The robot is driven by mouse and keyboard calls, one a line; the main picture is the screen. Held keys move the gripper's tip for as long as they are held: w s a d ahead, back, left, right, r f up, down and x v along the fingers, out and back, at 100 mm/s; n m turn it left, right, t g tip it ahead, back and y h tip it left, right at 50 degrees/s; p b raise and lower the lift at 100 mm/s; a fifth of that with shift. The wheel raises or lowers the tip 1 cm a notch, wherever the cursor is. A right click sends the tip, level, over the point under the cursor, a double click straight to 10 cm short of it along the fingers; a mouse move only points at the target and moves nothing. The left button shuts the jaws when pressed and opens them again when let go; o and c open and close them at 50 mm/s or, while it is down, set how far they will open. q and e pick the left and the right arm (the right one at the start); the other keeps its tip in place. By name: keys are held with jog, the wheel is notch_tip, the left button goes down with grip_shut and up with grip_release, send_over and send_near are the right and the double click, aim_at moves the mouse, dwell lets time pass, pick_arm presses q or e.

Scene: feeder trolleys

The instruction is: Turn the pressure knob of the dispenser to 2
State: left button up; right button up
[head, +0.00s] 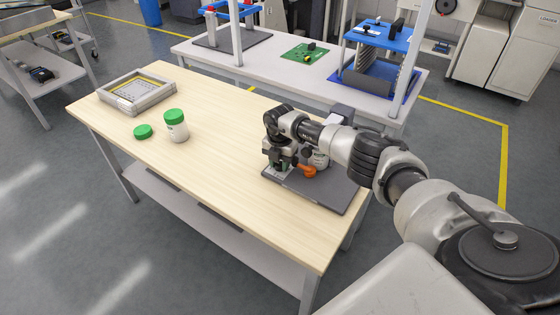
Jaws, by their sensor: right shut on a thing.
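The dispenser (318,160) stands on a dark grey mat (316,193) at the right end of the wooden table. A white part and an orange part (307,171) of it show beside my gripper; much of the rest is hidden behind my arm. My right gripper (281,167) points down at the left side of the dispenser and is shut on the pressure knob, which its fingers cover. The number the knob is set to cannot be read. My left gripper is not in view.
A white jar with a green lid (176,126), a loose green lid (143,131) and a grey framed tray (137,94) stand on the left of the table (215,150). The table's middle is clear. A white bench (275,66) stands behind.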

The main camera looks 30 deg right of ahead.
dwell(0.3)
jog(key=o, duration=0.9)
jog(key=shift+w, duration=0.1)
jog(key=shift+f, duration=0.1)
jog(key=shift+d, duration=0.1)
